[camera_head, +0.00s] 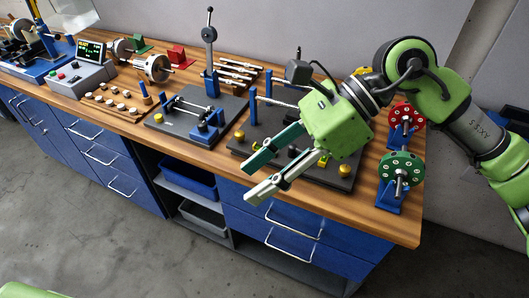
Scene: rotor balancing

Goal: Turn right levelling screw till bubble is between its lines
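My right gripper (251,182) reaches in from the right, green body above the bench. Its two fingers are apart with nothing between them, and they hang over the front edge of the right-hand dark base plate (236,149). A yellow knob, seemingly a levelling screw (240,135), stands at this plate's left side. Another yellow knob (344,170) shows at its right front corner, just right of the gripper. The gripper touches neither knob. The arm hides much of the plate. The bubble and its lines cannot be made out. My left gripper is not in view.
A second dark plate with a balancing stand (172,124) is to the left. Green (400,167) and red (406,117) discs on blue stands are at the right end. A control box (82,77) and small weights stand farther left. The wooden bench's (210,157) front strip is clear.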

